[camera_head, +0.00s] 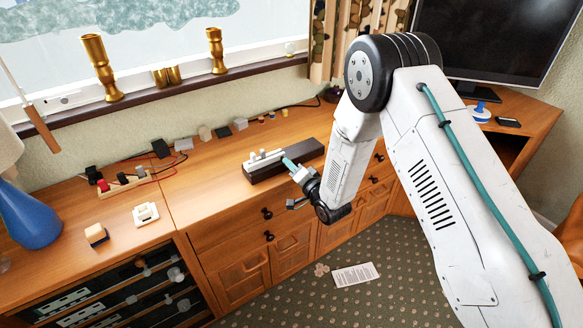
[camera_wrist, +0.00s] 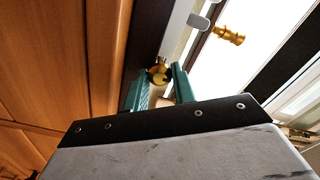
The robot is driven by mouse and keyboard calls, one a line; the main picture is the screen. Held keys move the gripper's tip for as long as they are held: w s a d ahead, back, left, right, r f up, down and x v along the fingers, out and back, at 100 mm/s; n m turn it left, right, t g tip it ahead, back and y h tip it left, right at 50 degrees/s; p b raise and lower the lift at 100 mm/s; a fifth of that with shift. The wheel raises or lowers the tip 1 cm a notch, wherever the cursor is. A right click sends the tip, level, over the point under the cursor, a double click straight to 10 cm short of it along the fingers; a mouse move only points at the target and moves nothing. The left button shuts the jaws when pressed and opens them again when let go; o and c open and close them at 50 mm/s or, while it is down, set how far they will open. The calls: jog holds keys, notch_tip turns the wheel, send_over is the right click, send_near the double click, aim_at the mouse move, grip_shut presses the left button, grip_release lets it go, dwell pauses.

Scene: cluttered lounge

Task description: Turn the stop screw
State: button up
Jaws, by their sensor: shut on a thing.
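The stop screw is a small brass round head (camera_wrist: 159,75) with a slot across it, seen in the wrist view between the tips of my gripper (camera_wrist: 162,80). My gripper's two teal fingers are shut on it from both sides. A white fitting (camera_head: 262,160) sits on top of this block, left of my fingers. The screw itself cannot be made out in the head view.
Several small blocks and plugs stand along the wall behind, with a power strip (camera_head: 122,184) to the left. A blue lamp (camera_head: 28,218) stands at far left. Brass candlesticks (camera_head: 101,68) stand on the windowsill.

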jog(key=shift+m, duration=0.6)
jog(key=o, duration=1)
jog(key=shift+d, duration=0.1)
jog(key=v, duration=0.7)
jog(key=shift+s+d, duration=0.2)
jog(key=shift+s, duration=0.15)
